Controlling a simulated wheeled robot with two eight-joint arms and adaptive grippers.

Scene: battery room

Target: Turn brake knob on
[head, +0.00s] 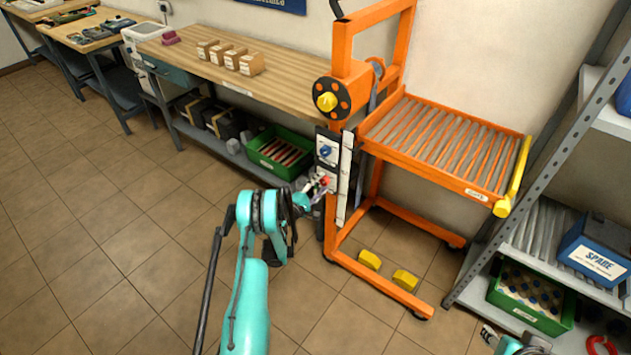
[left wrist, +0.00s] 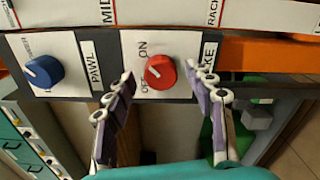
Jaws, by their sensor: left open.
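The red brake knob (left wrist: 160,72) sits on a white plate with ON and OFF marks and a partly hidden label ending in "KE". In the head view the red knob (head: 325,182) is low on the orange lift's panel. My left gripper (left wrist: 160,84) is open, with one finger on each side of the red knob and visible room between. In the head view my left gripper (head: 314,187) is at the panel. My right gripper (head: 488,334) shows only partly at the bottom edge; its jaws are unclear.
A blue knob (left wrist: 43,71) labelled PAWL is beside the red one. The orange lift (head: 343,75) has a roller tray (head: 440,185) to the right. A workbench (head: 290,82) with a green crate (head: 263,160) below stands left. A shelf rack (head: 545,165) is right; floor ahead is open.

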